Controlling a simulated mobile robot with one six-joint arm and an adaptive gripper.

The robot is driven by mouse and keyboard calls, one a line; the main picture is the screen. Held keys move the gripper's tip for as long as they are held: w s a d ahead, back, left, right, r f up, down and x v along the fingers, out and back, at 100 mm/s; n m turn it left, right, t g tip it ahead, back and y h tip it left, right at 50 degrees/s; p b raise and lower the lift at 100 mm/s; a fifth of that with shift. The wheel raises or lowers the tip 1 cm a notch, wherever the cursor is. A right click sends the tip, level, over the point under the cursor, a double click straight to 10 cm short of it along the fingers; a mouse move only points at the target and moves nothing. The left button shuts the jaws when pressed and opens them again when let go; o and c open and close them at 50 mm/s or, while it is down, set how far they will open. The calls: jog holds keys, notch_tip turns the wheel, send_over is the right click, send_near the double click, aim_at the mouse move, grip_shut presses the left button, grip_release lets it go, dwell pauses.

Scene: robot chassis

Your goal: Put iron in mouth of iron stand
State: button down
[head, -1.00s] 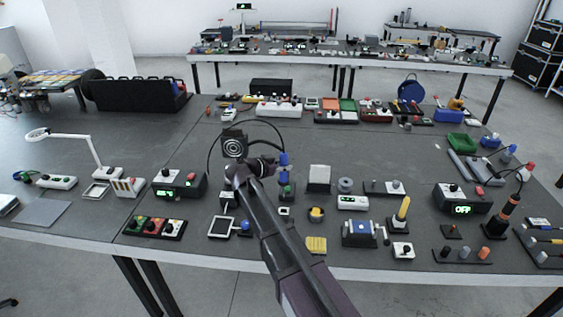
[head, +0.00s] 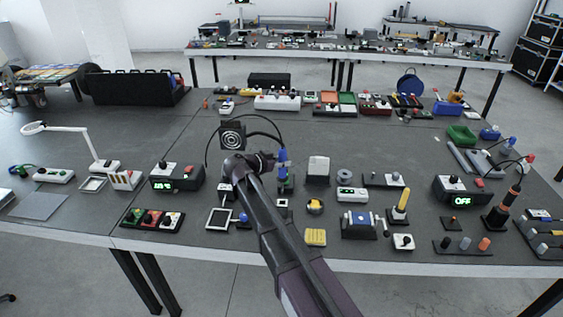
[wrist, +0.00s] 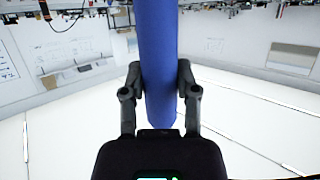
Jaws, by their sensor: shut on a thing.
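The iron (head: 282,157) has a blue handle and stands near upright in the middle of the head view. My gripper (wrist: 160,75) is shut on the blue handle, with one finger on each side in the wrist view. In the head view my arm partly hides the gripper. A small dark stand (head: 286,187) with blue on it is directly below the iron. I cannot tell whether the iron's tip is inside the stand's mouth or above it.
A dark panel with white rings (head: 232,135) and a black cable are behind my arm. A white block (head: 318,168) stands right of the stand. A yellow pad (head: 316,237) lies near the front edge. Another iron in a black holder (head: 503,208) is at right.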

aim_at(282, 169)
jog(key=shift+f+b, duration=1.45)
jog(key=shift+f, duration=0.3)
jog(key=shift+f+b, duration=4.15)
dwell(1.5)
jog(key=shift+c, duration=1.4)
grip_release()
